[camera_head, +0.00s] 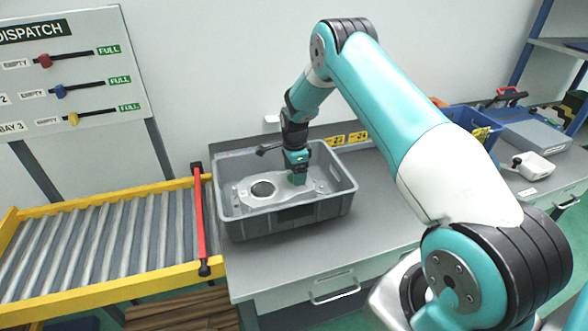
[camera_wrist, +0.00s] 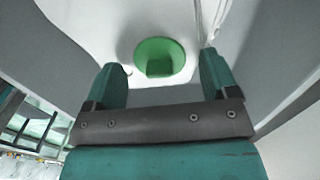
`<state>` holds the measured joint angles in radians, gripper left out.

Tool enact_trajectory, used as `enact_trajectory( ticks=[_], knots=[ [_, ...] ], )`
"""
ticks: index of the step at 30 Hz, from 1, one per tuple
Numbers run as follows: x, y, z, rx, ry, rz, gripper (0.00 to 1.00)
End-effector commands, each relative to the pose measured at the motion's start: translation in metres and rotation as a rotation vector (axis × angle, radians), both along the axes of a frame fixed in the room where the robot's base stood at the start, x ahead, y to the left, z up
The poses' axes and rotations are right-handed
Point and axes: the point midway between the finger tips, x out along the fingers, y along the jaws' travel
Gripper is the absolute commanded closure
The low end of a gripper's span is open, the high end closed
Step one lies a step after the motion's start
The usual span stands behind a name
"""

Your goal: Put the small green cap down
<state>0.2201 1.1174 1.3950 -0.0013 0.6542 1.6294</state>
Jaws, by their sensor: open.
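The small green cap (camera_wrist: 160,58) sits on a pale aluminium casting in the wrist view, beyond and between my fingertips. In the head view a bit of green (camera_head: 297,178) shows just below my gripper (camera_head: 296,167). The casting (camera_head: 275,191) lies in a grey crate (camera_head: 283,226) on the bench and has a large round hole. In the wrist view my gripper (camera_wrist: 162,78) is open, with a finger on each side of the cap's line and a gap between. Whether a finger touches the cap, I cannot tell.
A roller conveyor (camera_head: 120,240) with a red bar (camera_head: 200,220) stands left of the crate. A blue bin (camera_head: 470,122) and a grey case (camera_head: 535,135) stand at the right. The bench top (camera_head: 370,215) right of the crate is clear. A dispatch board (camera_head: 75,70) stands behind.

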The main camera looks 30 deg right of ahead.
Motion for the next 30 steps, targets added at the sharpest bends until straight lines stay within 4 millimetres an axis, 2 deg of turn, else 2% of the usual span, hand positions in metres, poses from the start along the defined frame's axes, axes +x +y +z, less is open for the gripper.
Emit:
enact_trajectory(
  ticks=[9,12,17,19,22,25,27,29,30],
  knots=[
    [0.006,-0.002,0.076,-0.005,-0.019,-0.001,0.20],
    [0.006,-0.002,0.094,-0.005,-0.019,-0.001,0.20],
    [0.006,-0.001,0.113,-0.004,-0.019,0.002,0.20],
    [0.004,0.006,0.122,0.000,-0.024,0.041,0.20],
    [-0.008,0.035,0.148,0.018,-0.044,0.216,0.20],
    [-0.040,0.086,0.186,0.052,-0.083,0.548,0.20],
    [-0.076,0.128,0.212,0.080,-0.121,0.839,0.20],
    [-0.113,0.161,0.231,0.103,-0.160,1.100,0.20],
    [-0.140,0.181,0.242,0.117,-0.188,1.269,0.20]
  ],
)
